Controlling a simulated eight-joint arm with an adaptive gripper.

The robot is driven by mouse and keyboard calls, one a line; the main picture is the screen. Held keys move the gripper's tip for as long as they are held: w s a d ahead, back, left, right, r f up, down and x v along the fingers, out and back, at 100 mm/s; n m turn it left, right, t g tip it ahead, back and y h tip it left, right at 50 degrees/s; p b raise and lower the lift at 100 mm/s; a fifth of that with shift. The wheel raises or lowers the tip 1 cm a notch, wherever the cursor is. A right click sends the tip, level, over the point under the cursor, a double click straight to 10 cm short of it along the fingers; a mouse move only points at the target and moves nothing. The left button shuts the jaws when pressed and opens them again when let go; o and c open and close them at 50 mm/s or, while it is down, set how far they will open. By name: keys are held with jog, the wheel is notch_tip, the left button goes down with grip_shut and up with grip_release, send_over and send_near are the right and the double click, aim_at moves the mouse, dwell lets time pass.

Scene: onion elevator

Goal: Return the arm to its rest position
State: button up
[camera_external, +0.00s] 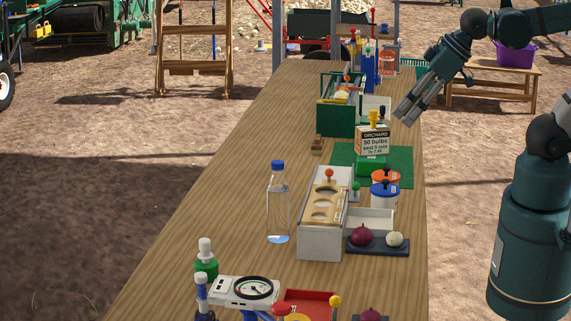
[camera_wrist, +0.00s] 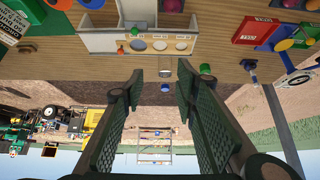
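My gripper (camera_external: 411,108) is in the air at the right edge of the long wooden table (camera_external: 235,165), in the upper right of the external view. It is apart from everything on the table. In the wrist view my gripper (camera_wrist: 152,82) shows two dark, ridged fingers spread well apart with nothing between them. My arm reaches in from the right, with its upper link bent over beside the table.
A bench with a purple tub (camera_external: 515,53) stands behind my arm. The table's left side is clear.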

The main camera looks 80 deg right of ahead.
jog(key=shift+f+b, duration=1.15)
jog(key=shift+f, duration=0.35)
